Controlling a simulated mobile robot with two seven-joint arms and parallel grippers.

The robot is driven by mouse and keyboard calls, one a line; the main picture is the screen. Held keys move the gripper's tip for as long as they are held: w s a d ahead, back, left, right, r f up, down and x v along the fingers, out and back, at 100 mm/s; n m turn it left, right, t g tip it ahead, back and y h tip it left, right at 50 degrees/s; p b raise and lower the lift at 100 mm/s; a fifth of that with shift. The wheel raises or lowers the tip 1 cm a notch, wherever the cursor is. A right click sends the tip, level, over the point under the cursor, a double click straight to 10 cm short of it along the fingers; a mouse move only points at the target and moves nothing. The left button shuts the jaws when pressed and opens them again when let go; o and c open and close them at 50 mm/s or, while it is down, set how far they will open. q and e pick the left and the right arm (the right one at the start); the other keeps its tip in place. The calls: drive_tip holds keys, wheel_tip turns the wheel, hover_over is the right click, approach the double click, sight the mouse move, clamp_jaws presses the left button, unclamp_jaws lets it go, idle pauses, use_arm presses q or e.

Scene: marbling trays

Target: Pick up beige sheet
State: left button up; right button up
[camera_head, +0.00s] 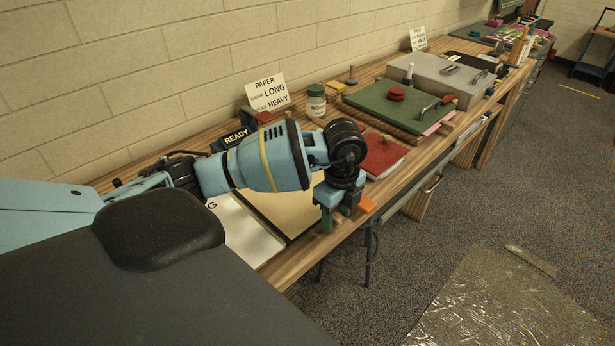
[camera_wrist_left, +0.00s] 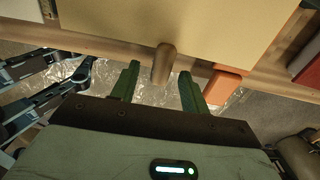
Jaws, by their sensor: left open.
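The beige sheet (camera_head: 273,211) lies flat on the wooden bench, partly hidden behind my left arm in the head view. In the left wrist view the beige sheet (camera_wrist_left: 190,22) fills the top of the picture, its near edge close to the bench edge. My left gripper (camera_head: 337,218) is at the bench's front edge, by the sheet's right end, fingers pointing down. In the left wrist view its green fingers (camera_wrist_left: 158,76) are apart, with a brown wooden peg (camera_wrist_left: 163,62) showing between them. I cannot tell whether they touch it.
An orange block (camera_head: 367,204) sits beside the left gripper. A white board (camera_head: 245,236) lies left of the sheet. A red pad (camera_head: 381,156), a green board (camera_head: 400,106), a jar (camera_head: 316,100) and a paper sign (camera_head: 267,92) stand further along the bench.

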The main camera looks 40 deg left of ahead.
use_arm(q)
drive_tip(key=shift+c, duration=0.4)
clamp_jaws()
drive_tip(key=shift+r, duration=0.1)
drive_tip(key=shift+r, duration=0.4)
drive_tip(key=r, duration=0.2)
drive_tip(key=shift+s+d+r, duration=0.1)
drive_tip(key=shift+s+r, duration=0.2)
drive_tip(key=shift+r, duration=0.1)
drive_tip(key=s+d, duration=0.3)
drive_tip(key=s, duration=0.4)
drive_tip(key=s+d+r, duration=0.1)
drive_tip(key=s+d, duration=0.1)
drive_tip(key=s, duration=0.5)
drive_tip(key=shift+d+r+p, duration=0.15)
drive_tip(key=shift+d+p, duration=0.25)
